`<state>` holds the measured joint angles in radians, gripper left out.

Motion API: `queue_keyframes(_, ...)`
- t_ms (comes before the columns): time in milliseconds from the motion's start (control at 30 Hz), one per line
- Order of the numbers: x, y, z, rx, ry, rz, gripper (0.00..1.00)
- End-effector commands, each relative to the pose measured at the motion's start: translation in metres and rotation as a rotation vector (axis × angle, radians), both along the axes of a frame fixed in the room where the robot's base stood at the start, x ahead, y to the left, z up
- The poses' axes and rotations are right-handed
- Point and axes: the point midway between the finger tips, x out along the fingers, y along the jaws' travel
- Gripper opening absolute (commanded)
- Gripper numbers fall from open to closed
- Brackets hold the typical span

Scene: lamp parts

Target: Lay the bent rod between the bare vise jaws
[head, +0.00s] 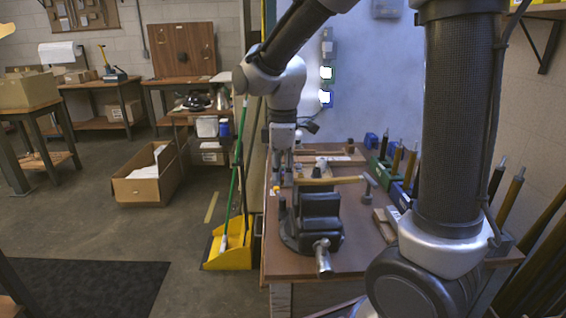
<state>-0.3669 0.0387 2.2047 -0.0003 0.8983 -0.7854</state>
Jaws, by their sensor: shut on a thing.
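The vise (318,212) is dark grey and stands on the workbench in the head view, with its screw end and handle toward me. A yellowish-brown, slightly bent rod (334,181) runs left to right just behind or above the top of the vise. I cannot tell whether it touches the jaws. My gripper (283,178) points down at the left of the vise, shut on the left end of the rod. The fingertips are small and partly unclear. The gap between the vise jaws is hidden from this side.
A grey hammer-like head (370,184) shows at the rod's right end; whether they join is unclear. Upright tools in coloured holders (384,168) line the bench's right. The workbench (368,250) has bare room right of the vise. A yellow dustpan (229,250) stands left.

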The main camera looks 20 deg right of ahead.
Motion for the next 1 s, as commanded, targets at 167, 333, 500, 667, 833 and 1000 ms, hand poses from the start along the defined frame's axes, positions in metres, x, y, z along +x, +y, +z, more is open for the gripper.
queue_keyframes(167,-0.001,0.0,-0.022,-0.001,0.003,0.0,0.0)
queue_keyframes(333,-0.001,0.0,-0.043,-0.001,0.003,0.0,0.0)
queue_keyframes(500,-0.001,0.0,-0.063,-0.001,0.003,0.0,0.0)
queue_keyframes(667,-0.001,0.0,-0.078,-0.001,0.003,0.0,0.0)
queue_keyframes(833,-0.001,0.0,-0.087,-0.001,0.001,0.0,0.0)
queue_keyframes(1000,0.0,0.0,-0.09,0.0,0.0,0.0,0.0)
